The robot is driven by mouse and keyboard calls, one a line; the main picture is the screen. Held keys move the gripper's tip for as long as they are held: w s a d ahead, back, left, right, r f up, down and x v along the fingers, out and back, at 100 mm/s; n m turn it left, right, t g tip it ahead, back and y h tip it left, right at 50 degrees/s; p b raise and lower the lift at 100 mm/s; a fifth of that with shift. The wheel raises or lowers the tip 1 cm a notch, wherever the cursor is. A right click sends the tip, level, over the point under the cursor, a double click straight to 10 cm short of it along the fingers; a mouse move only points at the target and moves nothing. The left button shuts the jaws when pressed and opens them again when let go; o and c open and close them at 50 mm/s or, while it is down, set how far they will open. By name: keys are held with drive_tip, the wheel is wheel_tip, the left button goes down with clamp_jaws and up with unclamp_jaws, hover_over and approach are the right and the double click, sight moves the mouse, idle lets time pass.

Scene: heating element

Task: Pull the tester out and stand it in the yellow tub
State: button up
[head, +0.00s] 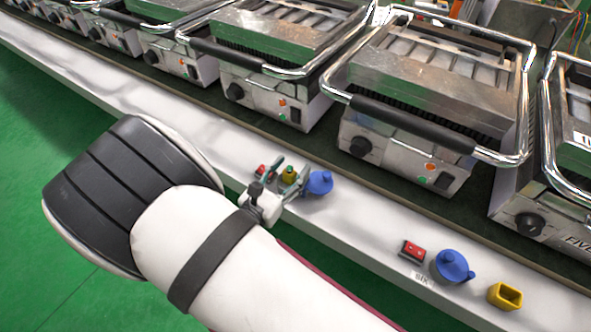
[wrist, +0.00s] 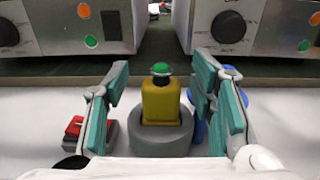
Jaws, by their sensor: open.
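The tester (wrist: 161,101) is a yellow block with a green knob on top. It stands upright in a round grey holder (wrist: 160,142) on the white ledge; its top also shows in the head view (head: 289,174). My gripper (wrist: 164,95) is open, with one teal-padded finger on each side of the tester. Gaps show between the tester and both fingers in the wrist view. The yellow tub (head: 505,296) is small, square and open-topped, at the lower right of the head view. My gripper hides the grey holder in the head view.
A red switch block (wrist: 76,128) is left of the holder. A blue lidded pot (head: 319,183) is close on its right, partly behind my finger. Another red switch (head: 412,250) and blue pot (head: 452,267) stand before the tub. Grills (head: 420,100) line the conveyor behind.

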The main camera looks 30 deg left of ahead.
clamp_jaws()
drive_tip(key=shift+r, duration=0.15)
